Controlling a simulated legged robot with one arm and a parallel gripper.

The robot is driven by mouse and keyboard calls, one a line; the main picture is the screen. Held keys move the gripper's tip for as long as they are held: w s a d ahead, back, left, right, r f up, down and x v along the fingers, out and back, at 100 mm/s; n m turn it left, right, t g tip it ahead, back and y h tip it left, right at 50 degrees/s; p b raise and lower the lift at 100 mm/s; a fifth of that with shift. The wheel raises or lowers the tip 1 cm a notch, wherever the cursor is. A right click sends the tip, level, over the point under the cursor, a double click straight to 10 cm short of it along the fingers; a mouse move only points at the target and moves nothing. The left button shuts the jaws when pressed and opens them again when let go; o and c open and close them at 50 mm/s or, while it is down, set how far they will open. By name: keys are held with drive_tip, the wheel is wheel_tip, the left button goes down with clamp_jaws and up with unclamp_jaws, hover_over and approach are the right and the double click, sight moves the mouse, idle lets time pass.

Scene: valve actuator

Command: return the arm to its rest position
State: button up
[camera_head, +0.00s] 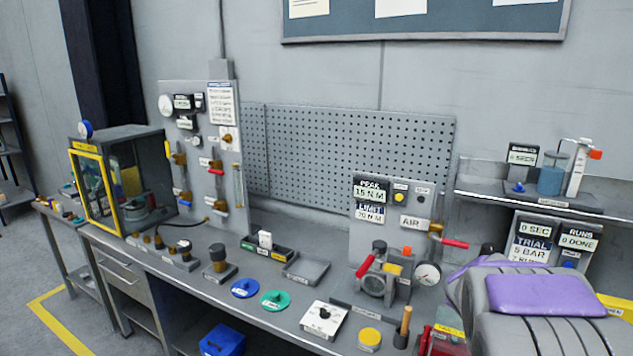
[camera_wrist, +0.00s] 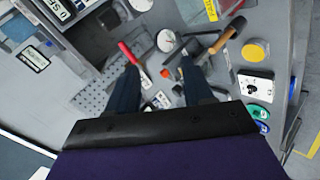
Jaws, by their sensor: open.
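My gripper (camera_wrist: 160,72) shows in the wrist view as two dark fingers, spread apart. I see nothing held between them. Beyond the fingers lie the bench fittings, including a red-handled lever (camera_wrist: 130,53) and a wooden-handled tool (camera_wrist: 222,36). In the head view a purple and grey part of my own arm fills the lower right corner, in front of the bench's right end. The gripper's fingers cannot be made out clearly there.
The workbench (camera_head: 262,318) carries a valve unit (camera_head: 376,284) with a gauge, a blue disc (camera_head: 245,288), a green disc (camera_head: 275,300) and a yellow-framed cabinet (camera_head: 142,172). A shelf (camera_head: 530,199) and a trial panel (camera_head: 553,243) stand close behind my arm.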

drive_tip(key=s+a+f+m+g+y, duration=0.1)
drive_tip(key=s+a, duration=0.5)
drive_tip(key=s, duration=0.8)
drive_tip(key=s+a+f+m+g+y+b, duration=0.1)
drive_tip(key=s+a+f+m+g, duration=0.3)
drive_tip(key=s, duration=1)
drive_tip(key=s+a+f+m+g+y, duration=0.2)
drive_tip(key=s+a+g, duration=0.4)
drive_tip(key=s+a, duration=0.4)
drive_tip(key=s+m, duration=0.1)
drive_tip(key=s, duration=0.3)
drive_tip(key=shift+f+y, duration=0.2)
drive_tip(key=shift+y, duration=0.2)
